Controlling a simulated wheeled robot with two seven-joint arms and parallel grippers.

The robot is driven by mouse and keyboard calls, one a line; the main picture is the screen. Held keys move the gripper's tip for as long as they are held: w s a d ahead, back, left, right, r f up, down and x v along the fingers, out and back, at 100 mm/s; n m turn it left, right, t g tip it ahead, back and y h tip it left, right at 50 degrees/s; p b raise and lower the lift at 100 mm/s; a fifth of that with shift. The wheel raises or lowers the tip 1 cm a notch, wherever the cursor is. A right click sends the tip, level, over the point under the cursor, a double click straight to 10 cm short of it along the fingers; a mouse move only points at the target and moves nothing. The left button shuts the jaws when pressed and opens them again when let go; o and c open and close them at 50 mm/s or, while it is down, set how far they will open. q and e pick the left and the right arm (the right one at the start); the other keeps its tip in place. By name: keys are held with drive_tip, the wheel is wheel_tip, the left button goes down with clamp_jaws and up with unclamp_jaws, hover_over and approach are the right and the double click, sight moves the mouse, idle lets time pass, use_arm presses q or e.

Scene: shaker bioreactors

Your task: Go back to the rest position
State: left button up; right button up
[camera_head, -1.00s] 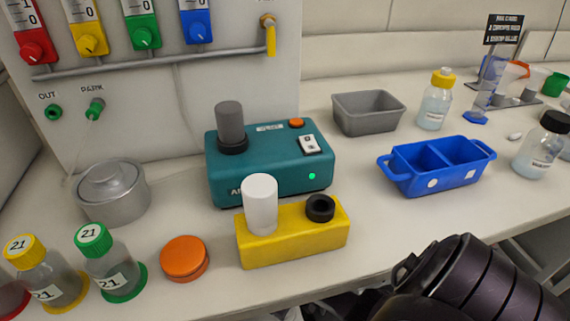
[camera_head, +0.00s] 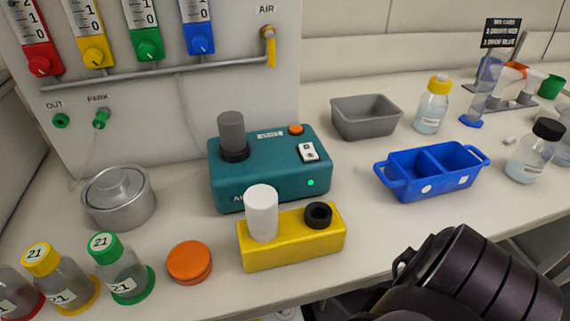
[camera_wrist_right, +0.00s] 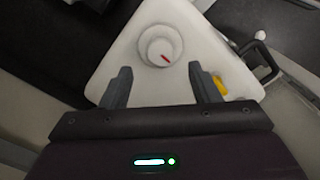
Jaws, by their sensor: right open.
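My right gripper (camera_wrist_right: 162,88) shows in the right wrist view with its two fingers apart and nothing between them. Beyond the fingers is a white, rounded three-cornered part (camera_wrist_right: 215,40) with a round knob bearing a red mark; I cannot tell how far off it is. My left gripper is in neither view.
The bench (camera_head: 350,232) holds a teal device (camera_head: 270,175), a yellow block (camera_head: 290,245) with a white cylinder, a blue two-part tray (camera_head: 430,172), a grey bin (camera_head: 366,117), an orange lid (camera_head: 189,262), a metal pot (camera_head: 120,200) and several capped bottles. A gauge panel stands behind.

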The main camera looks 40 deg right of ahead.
drive_tip(key=shift+r, duration=1)
use_arm(q)
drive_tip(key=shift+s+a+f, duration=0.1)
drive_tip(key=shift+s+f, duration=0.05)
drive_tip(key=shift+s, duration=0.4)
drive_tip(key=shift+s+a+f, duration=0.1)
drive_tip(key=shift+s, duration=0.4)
drive_tip(key=shift+p, duration=0.3)
use_arm(e)
drive_tip(key=shift+s, duration=0.1)
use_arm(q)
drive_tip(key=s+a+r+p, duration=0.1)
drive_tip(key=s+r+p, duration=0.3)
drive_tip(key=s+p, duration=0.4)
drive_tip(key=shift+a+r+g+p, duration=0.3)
use_arm(e)
drive_tip(key=s+a+f, duration=0.2)
drive_tip(key=s+a, duration=0.1)
drive_tip(key=s, duration=0.6)
drive_tip(key=s+a+f, duration=0.2)
drive_tip(key=s+a, duration=0.1)
drive_tip(key=s, duration=0.7)
drive_tip(key=s+a+f+m+t, duration=0.1)
drive_tip(key=s+a, duration=0.3)
drive_tip(key=s, duration=0.5)
drive_tip(key=shift+s+f, duration=0.15)
drive_tip(key=shift+f, duration=0.35)
